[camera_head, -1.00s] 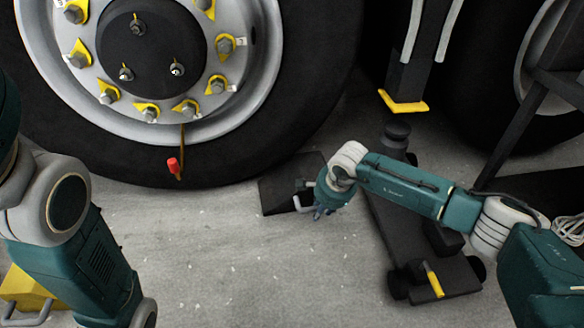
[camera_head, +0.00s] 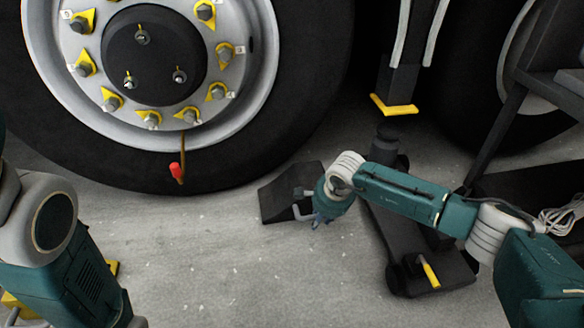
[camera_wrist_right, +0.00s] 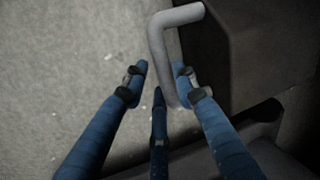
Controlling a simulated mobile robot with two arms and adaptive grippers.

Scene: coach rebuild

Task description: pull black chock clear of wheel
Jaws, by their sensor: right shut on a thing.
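The black chock (camera_head: 285,192) is a dark wedge on the grey floor, at the lower right of the big wheel's tyre (camera_head: 215,165). A narrow strip of floor seems to show between them, but shadow makes the gap hard to judge. My right gripper (camera_head: 318,218) is at the chock's right side, shut on its grey bar handle (camera_head: 303,212). In the right wrist view the handle (camera_wrist_right: 158,45) runs down between the blue fingers (camera_wrist_right: 160,82), beside the dark chock body (camera_wrist_right: 235,50). My left arm shows at the left edge; its gripper is out of view.
A dark trolley jack (camera_head: 410,255) with a yellow-tipped lever stands just right of my right gripper, under the forearm. A yellow-footed stand (camera_head: 395,106) is behind it. A yellow object (camera_head: 112,268) is partly hidden by my left arm. The floor in the middle foreground is clear.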

